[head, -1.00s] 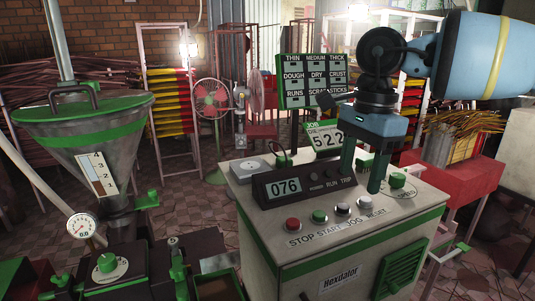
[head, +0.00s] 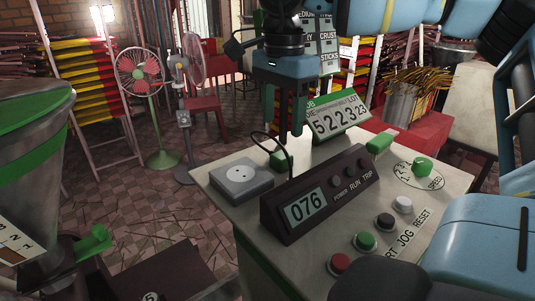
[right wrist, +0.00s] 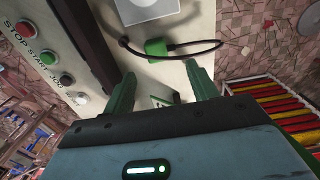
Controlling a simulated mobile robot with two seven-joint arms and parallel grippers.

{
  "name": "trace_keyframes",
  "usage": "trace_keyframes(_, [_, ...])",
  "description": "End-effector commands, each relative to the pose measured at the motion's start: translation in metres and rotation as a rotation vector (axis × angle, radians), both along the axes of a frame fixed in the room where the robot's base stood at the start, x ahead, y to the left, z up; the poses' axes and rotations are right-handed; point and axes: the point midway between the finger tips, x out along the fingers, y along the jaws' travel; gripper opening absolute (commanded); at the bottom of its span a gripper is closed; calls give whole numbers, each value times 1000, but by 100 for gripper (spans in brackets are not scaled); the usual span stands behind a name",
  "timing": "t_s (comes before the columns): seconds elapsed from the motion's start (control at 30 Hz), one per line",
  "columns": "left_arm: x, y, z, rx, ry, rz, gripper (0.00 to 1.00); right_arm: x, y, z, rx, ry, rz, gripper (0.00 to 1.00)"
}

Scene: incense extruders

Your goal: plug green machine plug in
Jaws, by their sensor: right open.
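The green plug (head: 277,158) lies on the machine's top, behind the 076 display console, with a dark cable looped from it. In the right wrist view, the plug (right wrist: 157,47) is just beyond the fingertips, not between them. The grey socket box (head: 242,178) with a round outlet sits left of the console; part of the socket box (right wrist: 145,8) shows at the wrist view's top edge. My right gripper (head: 284,128) points down with its green fingers apart and empty; in the wrist view the fingers (right wrist: 163,75) are spread. My left gripper is not seen.
The console (head: 318,197) stands in front of the plug. Buttons and a green knob (head: 422,167) lie to its right. A hopper (head: 30,170) is at the left; fans stand on the floor beyond.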

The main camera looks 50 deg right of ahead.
Motion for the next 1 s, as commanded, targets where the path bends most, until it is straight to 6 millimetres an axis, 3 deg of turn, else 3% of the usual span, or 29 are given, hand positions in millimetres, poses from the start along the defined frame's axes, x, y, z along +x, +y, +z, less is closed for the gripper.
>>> trace_keyframes(0.33, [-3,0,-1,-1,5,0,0,0,0,-1,0,1,0,58])
trace_keyframes(0.6, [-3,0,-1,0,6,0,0,-1,0,-25,1,2,0,58])
trace_keyframes(1.0, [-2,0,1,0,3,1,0,-1,1,-34,1,2,1,58])
